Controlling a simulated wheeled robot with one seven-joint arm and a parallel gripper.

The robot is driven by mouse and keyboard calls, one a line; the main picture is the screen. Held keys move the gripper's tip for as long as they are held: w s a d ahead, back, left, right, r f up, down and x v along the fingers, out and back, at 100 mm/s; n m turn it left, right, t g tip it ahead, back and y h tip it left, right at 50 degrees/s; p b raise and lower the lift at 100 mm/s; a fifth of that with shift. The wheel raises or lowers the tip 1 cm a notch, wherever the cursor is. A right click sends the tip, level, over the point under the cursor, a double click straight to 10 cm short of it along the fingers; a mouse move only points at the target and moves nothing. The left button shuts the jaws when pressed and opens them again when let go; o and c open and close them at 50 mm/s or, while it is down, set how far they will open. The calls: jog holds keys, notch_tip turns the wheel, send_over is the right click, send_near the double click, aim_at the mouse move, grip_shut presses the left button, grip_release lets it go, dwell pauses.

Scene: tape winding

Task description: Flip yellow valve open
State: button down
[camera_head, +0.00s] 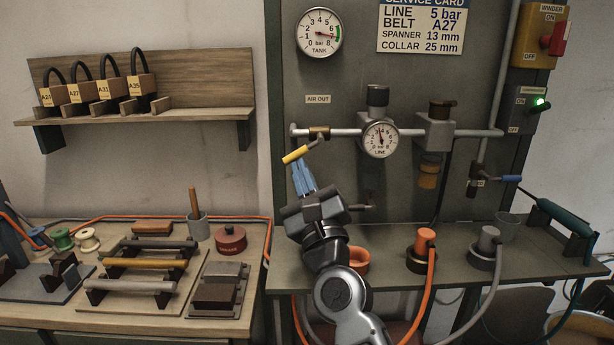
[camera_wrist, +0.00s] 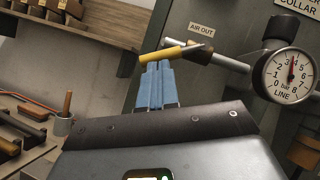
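The yellow valve handle (camera_head: 295,154) is a short lever below the AIR OUT label. It slants down and left from the brass valve body (camera_head: 319,132) at the left end of the grey pipe. In the wrist view the yellow grip (camera_wrist: 163,54) lies across the top of my fingers. My gripper (camera_head: 301,164) has blue fingers pointing up, with tips just under the grip. In the wrist view the fingers (camera_wrist: 156,66) stand side by side and look closed together, with nothing visible between them. I cannot tell whether the tips touch the handle.
The LINE gauge (camera_head: 381,140) and a regulator (camera_head: 436,128) are on the pipe to the right. A blue-handled lever (camera_head: 510,179) is farther right. Hose couplings (camera_head: 425,245) stand on the bench below. A shelf with padlocks (camera_head: 140,115) is at left. Free wall lies left of the handle.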

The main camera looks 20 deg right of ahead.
jog(key=m+h, duration=0.1)
jog(key=m, duration=0.1)
jog(key=a+m+h, duration=0.1)
jog(key=m, duration=0.1)
jog(key=r+m+h+b, duration=0.1)
jog(key=m+h, duration=0.1)
jog(key=shift+w+a, duration=0.25)
jog(key=shift+w+a+r+m+h+b, duration=0.1)
jog(key=shift+r+m+h+b, duration=0.15)
jog(key=shift+m+h, duration=0.5)
jog(key=shift+a+r+m+h+b, duration=0.1)
jog(key=shift+r+m+h+b, duration=0.15)
jog(key=shift+m+h, duration=0.5)
jog(key=shift+w+a+r+m+h+b, duration=0.2)
jog(key=shift+m+h, duration=0.3)
jog(key=shift+m, duration=0.4)
jog(key=shift+s+d, duration=0.1)
jog(key=shift+s, duration=0.05)
jog(key=w+f+b+v, duration=0.1)
jog(key=b+v, duration=0.5)
jog(key=v, duration=0.7)
jog(key=shift+d+f+b, duration=0.3)
jog(key=shift+d+f, duration=0.1)
jog(key=shift+f, duration=0.05)
